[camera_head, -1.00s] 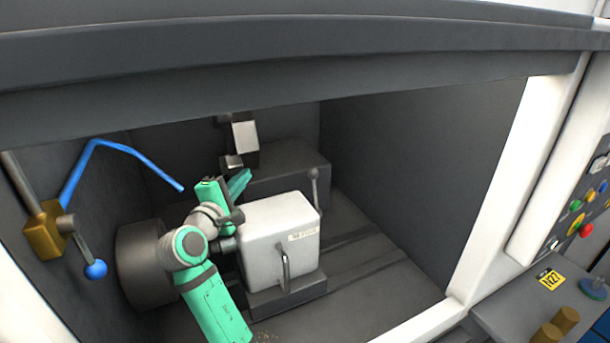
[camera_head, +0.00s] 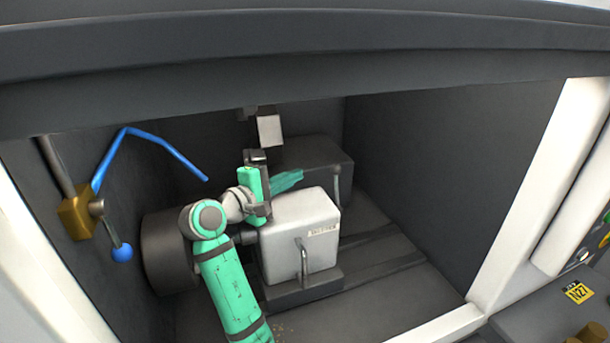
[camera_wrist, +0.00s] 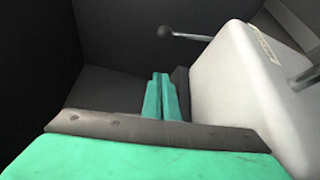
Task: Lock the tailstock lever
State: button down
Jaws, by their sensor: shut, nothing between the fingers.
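The tailstock (camera_head: 300,240) is a white block on a dark base inside the machine. A grey lever (camera_head: 303,262) hangs at its front face. A second lever (camera_head: 337,185) with a ball knob stands upright behind its right rear edge. In the wrist view this knobbed lever (camera_wrist: 190,36) lies beyond the block, and the front lever (camera_wrist: 305,78) is cut off at the right. My gripper (camera_head: 290,180) is behind the block's top left edge, pointing right towards the knobbed lever with a gap. In the wrist view its green fingers (camera_wrist: 161,97) are together and empty, left of the block.
A dark round chuck (camera_head: 170,255) is left of the tailstock. A blue bent pipe (camera_head: 150,138) and a blue-knobbed handle (camera_head: 121,252) are at the left. A grey tool block (camera_head: 269,128) hangs above. The floor right of the tailstock is free.

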aim_at(337, 191)
jog(key=x, duration=0.9)
jog(key=shift+w, duration=0.1)
jog(key=shift+s+d+r, duration=0.1)
jog(key=shift+s+d, duration=0.15)
jog(key=shift+s, duration=0.25)
jog(key=shift+s+d+r, duration=0.15)
jog(key=shift+s+d, duration=0.1)
jog(key=shift+s, duration=0.2)
jog(key=shift+s+d+r, duration=0.15)
jog(key=shift+s+d, duration=0.3)
jog(key=shift+s, duration=0.35)
jog(key=shift+d, duration=0.15)
